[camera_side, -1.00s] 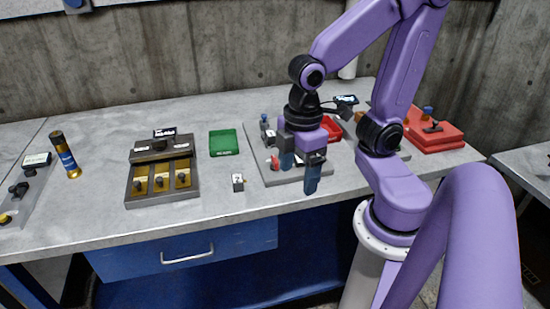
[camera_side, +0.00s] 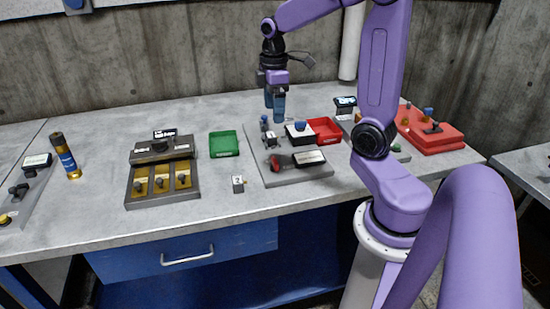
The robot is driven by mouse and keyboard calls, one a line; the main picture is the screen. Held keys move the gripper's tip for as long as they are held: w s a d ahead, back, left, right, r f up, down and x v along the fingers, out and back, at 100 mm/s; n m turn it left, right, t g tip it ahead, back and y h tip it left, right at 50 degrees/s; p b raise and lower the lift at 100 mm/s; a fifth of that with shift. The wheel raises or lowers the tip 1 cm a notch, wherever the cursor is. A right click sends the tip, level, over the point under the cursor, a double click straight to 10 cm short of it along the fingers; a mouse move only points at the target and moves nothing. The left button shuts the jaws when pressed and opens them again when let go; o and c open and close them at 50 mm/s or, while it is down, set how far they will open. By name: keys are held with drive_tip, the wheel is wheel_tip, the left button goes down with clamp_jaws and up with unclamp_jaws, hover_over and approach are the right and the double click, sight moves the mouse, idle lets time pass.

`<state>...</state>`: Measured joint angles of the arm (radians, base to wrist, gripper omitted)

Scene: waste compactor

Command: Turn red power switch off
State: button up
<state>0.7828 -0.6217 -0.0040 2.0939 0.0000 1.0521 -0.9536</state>
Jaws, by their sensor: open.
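A small red switch or knob (camera_side: 274,163) sits at the front left of a grey panel (camera_side: 300,177), beside a dark block with a white label (camera_side: 308,157). Its exact setting is too small to tell. My gripper (camera_side: 274,104) points downward with blue fingers apart and nothing visible between them. In the picture it is above the back left part of the panel, well behind the red switch and not touching it.
A red box (camera_side: 432,137) stands right.

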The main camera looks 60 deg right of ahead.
sight(275, 160)
drive_tip(key=f, duration=1.7)
drive_tip(key=shift+d+f, duration=0.2)
drive_tip(key=shift+d, duration=0.15)
drive_tip(key=c, duration=1)
